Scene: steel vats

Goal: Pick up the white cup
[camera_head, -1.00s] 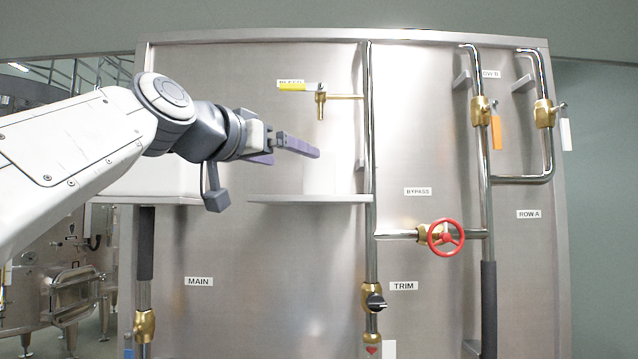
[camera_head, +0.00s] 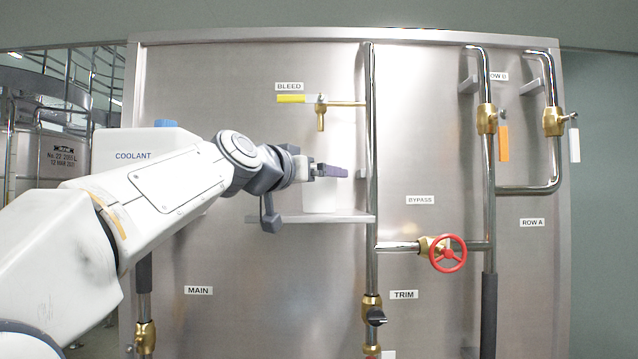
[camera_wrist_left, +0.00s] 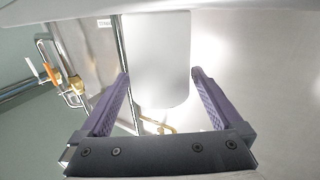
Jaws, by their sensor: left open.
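The white cup (camera_head: 321,199) stands on the small shelf (camera_head: 356,219) below the bleed valve. My left gripper (camera_head: 336,171) is at the cup's upper part in the head view, its purple fingers nearly level and hiding some of the cup. In the left wrist view, the cup (camera_wrist_left: 158,55) shows between the two spread fingers of the left gripper (camera_wrist_left: 159,74). The gripper is open; I cannot tell whether either finger touches the cup. My right gripper is not in view.
A vertical steel pipe (camera_head: 371,140) runs close to the right of the cup. The bleed valve (camera_head: 321,110) with its yellow handle is above it. A white coolant container (camera_head: 150,140) stands behind my left arm. A red handwheel (camera_head: 447,253) is at lower right.

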